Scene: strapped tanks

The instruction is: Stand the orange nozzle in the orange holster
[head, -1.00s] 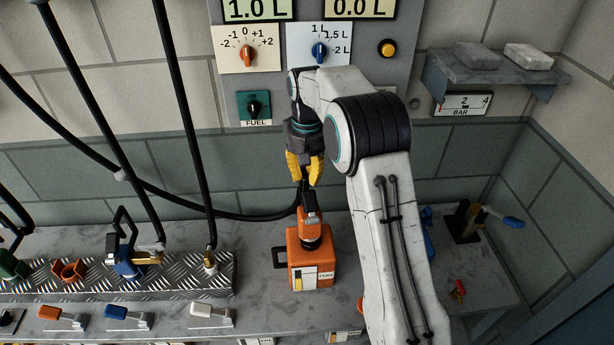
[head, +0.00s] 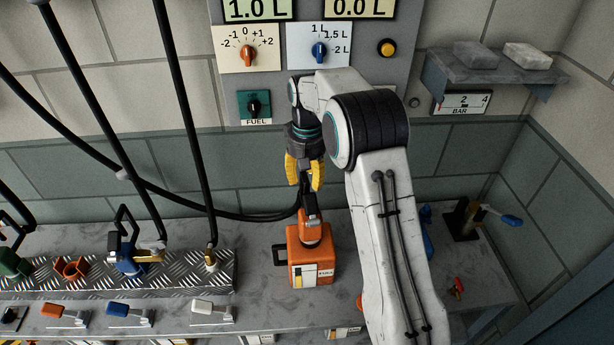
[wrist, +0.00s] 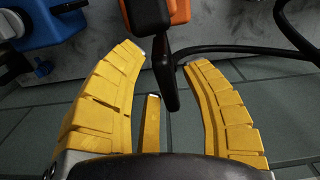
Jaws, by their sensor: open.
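The orange nozzle (head: 310,226) stands in the top of the orange tank (head: 312,261), with its dark handle (head: 308,195) pointing up and a black hose running off to the left. My gripper (head: 304,183) is open, with its yellow fingers pointing down around the upper end of the handle. In the wrist view the dark handle (wrist: 165,82) lies between the spread fingers, with no clear contact. The orange holster (head: 70,269) is an empty open cup on the metal tread-plate rail at the left.
A blue nozzle (head: 130,255) and a green nozzle (head: 12,262) sit on the rail (head: 185,275), either side of the orange holster. Black hoses hang across the left. Levers (head: 62,312) line the front. A blue tank (wrist: 40,22) shows in the wrist view.

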